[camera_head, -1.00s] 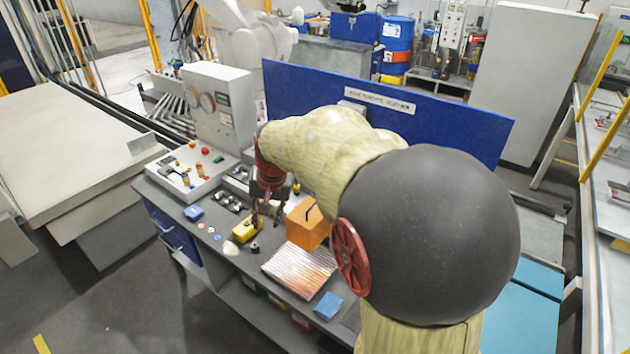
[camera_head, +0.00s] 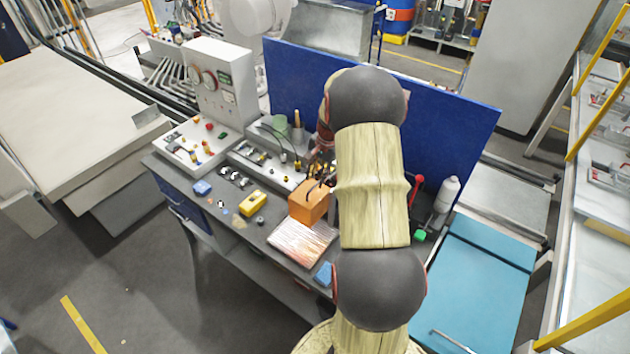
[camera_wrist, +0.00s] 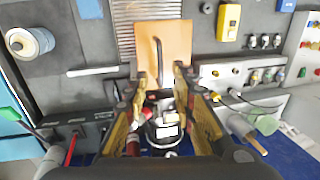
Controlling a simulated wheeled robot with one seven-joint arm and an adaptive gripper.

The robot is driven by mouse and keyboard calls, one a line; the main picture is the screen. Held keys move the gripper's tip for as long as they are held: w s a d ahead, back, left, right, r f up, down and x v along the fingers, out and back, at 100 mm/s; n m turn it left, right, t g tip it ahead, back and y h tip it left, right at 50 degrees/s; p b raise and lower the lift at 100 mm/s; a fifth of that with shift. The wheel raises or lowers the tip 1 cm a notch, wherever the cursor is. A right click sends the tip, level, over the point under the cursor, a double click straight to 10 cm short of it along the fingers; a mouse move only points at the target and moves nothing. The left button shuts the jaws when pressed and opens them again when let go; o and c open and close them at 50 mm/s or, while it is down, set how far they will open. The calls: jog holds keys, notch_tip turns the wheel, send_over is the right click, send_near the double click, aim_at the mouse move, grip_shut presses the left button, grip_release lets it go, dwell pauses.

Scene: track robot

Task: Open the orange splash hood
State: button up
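The orange splash hood (camera_head: 308,206) is a box on the workbench. It also shows in the wrist view (camera_wrist: 170,42), with a dark bar handle (camera_wrist: 157,55) on it. My gripper (camera_wrist: 161,70) is open, its two yellowish fingers spread to the left and right of the handle's near end. Nothing is held between them, and contact with the handle cannot be told. In the head view my gripper (camera_head: 319,167) is at the hood's back side, partly hidden by my arm. The hood's right side is also covered by my arm there.
A ribbed metal plate (camera_head: 302,243) lies in front of the hood. A blue panel (camera_head: 440,125) stands behind. A white bottle (camera_head: 446,193) stands right.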

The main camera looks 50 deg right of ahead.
aim_at(314, 188)
jog(key=shift+w+f+p, duration=0.2)
jog(key=shift+w+f, duration=0.05)
jog(key=shift+f, duration=0.9)
jog(key=shift+w+f+p, duration=0.15)
jog(key=shift+w+f, duration=0.05)
jog(key=shift+f, duration=0.9)
jog(key=c, duration=0.4)
grip_shut()
jog(key=shift+s+a+f, duration=0.1)
